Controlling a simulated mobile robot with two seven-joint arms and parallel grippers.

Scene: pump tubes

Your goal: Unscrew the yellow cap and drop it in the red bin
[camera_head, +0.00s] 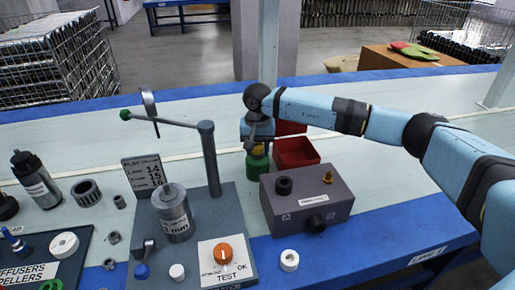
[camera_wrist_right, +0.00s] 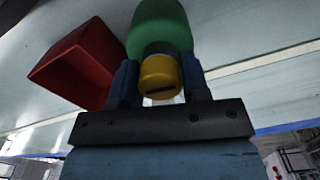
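A green bottle (camera_head: 257,165) with a yellow cap (camera_head: 258,151) stands upright on the bench behind the grey box. My right gripper (camera_head: 257,142) points down over the cap and partly hides it. In the right wrist view, the fingers (camera_wrist_right: 159,82) sit on both sides of the yellow cap (camera_wrist_right: 160,74) and appear to touch it. The green bottle (camera_wrist_right: 160,25) lies just beyond the cap there. The open red bin (camera_head: 297,152) stands right beside the bottle and looks empty. It also shows in the wrist view (camera_wrist_right: 80,62). My left gripper is out of view.
A grey box (camera_head: 310,198) with knobs stands in front of the bin. A grey test stand (camera_head: 209,160) with a lever rises left of the bottle. A dark tray (camera_head: 40,262) with parts lies at front left.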

